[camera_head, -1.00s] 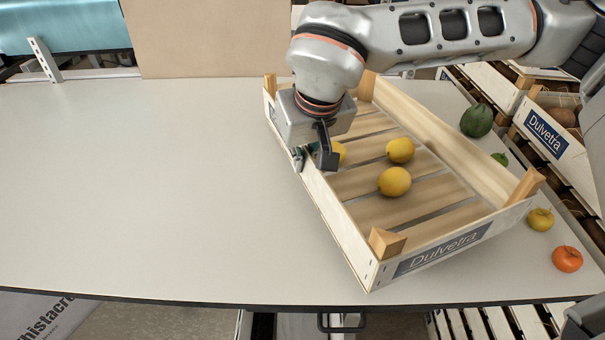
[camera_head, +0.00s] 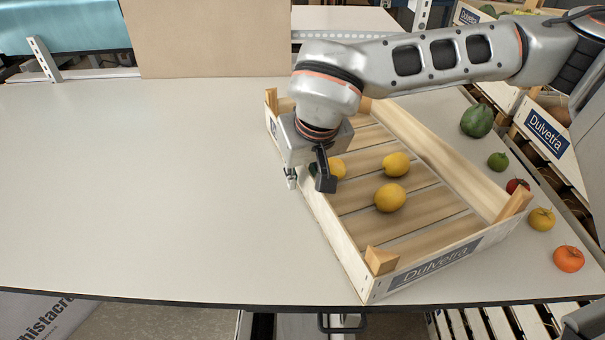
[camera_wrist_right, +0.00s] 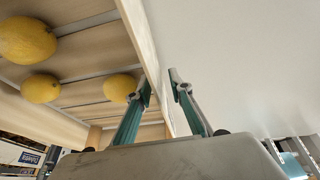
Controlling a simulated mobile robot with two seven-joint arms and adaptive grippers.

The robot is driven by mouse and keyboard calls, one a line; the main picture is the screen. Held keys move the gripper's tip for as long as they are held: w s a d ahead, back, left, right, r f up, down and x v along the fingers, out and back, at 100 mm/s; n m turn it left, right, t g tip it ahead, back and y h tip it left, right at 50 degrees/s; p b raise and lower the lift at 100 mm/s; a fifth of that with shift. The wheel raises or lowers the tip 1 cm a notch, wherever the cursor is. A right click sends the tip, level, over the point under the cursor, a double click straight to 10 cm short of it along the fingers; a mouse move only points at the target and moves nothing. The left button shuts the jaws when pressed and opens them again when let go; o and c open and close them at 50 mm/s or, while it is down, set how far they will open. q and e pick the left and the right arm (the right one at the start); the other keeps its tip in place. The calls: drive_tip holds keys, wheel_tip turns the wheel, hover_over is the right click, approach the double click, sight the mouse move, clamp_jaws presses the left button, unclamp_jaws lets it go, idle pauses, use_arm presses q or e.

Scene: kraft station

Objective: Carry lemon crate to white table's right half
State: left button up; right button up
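The lemon crate (camera_head: 335,232), a pale wooden crate with a "Dulvetra" label, rests at an angle on the white table's (camera_head: 150,190) right half. Several lemons lie on its slats, among them one at the front (camera_head: 390,198) and one behind it (camera_head: 397,164). My right gripper (camera_head: 307,180) straddles the crate's left wall, one finger inside and one outside. In the right wrist view the fingers (camera_wrist_right: 160,88) are spread around the wall (camera_wrist_right: 150,60), with a gap on the outer side. A lemon near the inner finger is partly hidden. My left gripper is not in view.
Right of the crate lie a green avocado-like fruit (camera_head: 477,121), a lime (camera_head: 497,161), a tomato (camera_head: 517,186), a yellow fruit (camera_head: 541,219) and an orange fruit (camera_head: 568,259). Another Dulvetra crate (camera_head: 545,135) stands beyond the right edge. The table's left half is clear.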

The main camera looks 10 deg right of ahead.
drive_tip(key=shift+r, duration=0.25)
drive_tip(key=v, duration=1.1)
drive_tip(key=shift+s+r+p, duration=0.15)
drive_tip(key=shift+r+p, duration=0.25)
drive_tip(key=shift+s+f, duration=0.1)
